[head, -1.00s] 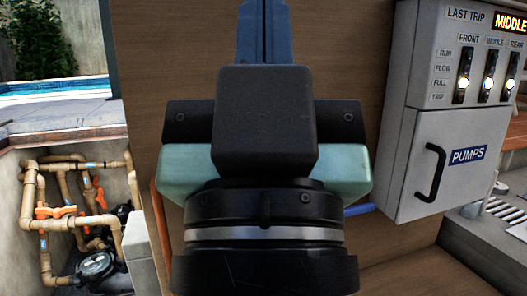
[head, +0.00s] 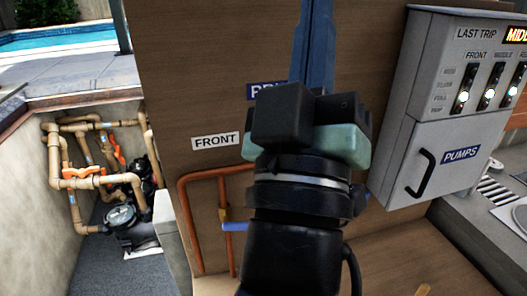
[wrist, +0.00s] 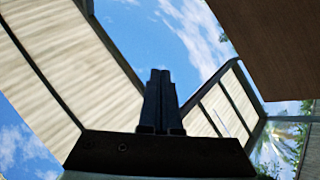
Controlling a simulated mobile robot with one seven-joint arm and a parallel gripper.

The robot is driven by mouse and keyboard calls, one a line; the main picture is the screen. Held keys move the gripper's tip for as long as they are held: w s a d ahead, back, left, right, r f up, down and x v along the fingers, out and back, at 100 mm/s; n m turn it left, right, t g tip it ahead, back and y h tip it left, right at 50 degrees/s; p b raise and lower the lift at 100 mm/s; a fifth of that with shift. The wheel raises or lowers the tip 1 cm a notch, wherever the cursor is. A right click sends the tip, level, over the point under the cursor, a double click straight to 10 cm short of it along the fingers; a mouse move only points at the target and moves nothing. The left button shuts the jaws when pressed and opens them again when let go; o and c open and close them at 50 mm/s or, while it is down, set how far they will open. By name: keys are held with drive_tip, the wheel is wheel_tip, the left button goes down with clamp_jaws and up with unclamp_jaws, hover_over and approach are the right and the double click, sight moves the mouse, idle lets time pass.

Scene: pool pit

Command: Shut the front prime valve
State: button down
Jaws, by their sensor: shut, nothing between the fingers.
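The front prime valve is on the brown panel, below the white FRONT label (head: 216,140) in the head view. Its brass body (head: 224,214) sits on a thin copper pipe (head: 184,215). A blue handle (head: 235,226) points sideways, across the upright pipe; its right end is hidden behind my arm. My gripper (head: 314,40) is up and to the right of the valve, pointing upward, and touches nothing that I can see. In the wrist view its two dark fingers (wrist: 160,78) are together and empty, against the sky.
A grey PUMPS control box (head: 460,100) with a door handle and lit front, middle and rear indicators stands at right. A mostly hidden blue sign (head: 268,90) is behind my gripper. Tan pipework with orange valves (head: 105,180) fills the pit at left, below the pool (head: 65,37).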

drive_tip(key=w+d+f+n+g+b, duration=0.1)
drive_tip(key=w+f+n+b, duration=0.25)
drive_tip(key=f+n, duration=0.8)
drive_tip(key=n+g+y+b, duration=0.25)
drive_tip(key=n+y, duration=0.25)
drive_tip(key=n, duration=0.6)
approach(244, 226)
drive_tip(key=w+d+r, duration=0.1)
drive_tip(key=d+r, duration=0.6)
drive_tip(key=s+a+f+n+g+y+b, duration=0.1)
drive_tip(key=s+a+f+n+y, duration=0.1)
drive_tip(key=f+n, duration=0.4)
drive_tip(key=s+a+f+n+g+y+b, duration=0.1)
drive_tip(key=a+f+n+y, duration=0.15)
drive_tip(key=f, duration=0.55)
drive_tip(key=w+a+r+p, duration=0.1)
drive_tip(key=w+r+p, duration=0.4)
drive_tip(key=w, duration=0.4)
drive_tip(key=shift+w+r+n, duration=0.25)
drive_tip(key=shift+r+n, duration=0.15)
drive_tip(key=shift+r, duration=0.4)
